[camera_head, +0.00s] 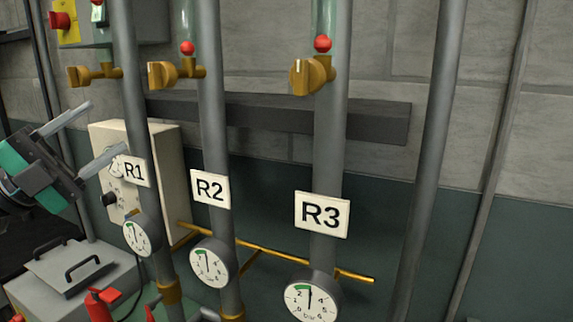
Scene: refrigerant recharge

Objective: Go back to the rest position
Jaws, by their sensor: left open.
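My left gripper (88,137) comes in from the left edge. Its two pale fingers are spread apart with nothing between them. It is in front of a cream control box (165,170) with a dial and a black knob, left of the R1 pipe. I cannot tell from this view whether a finger touches the box. My right gripper is not in view.
Three grey pipes carry the labels R1 (134,171), R2 (210,189) and R3 (322,214), each with a gauge and brass valve. A grey lidded box (75,268) and red-handled tool (101,303) are at lower left. Bare pipes stand at right.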

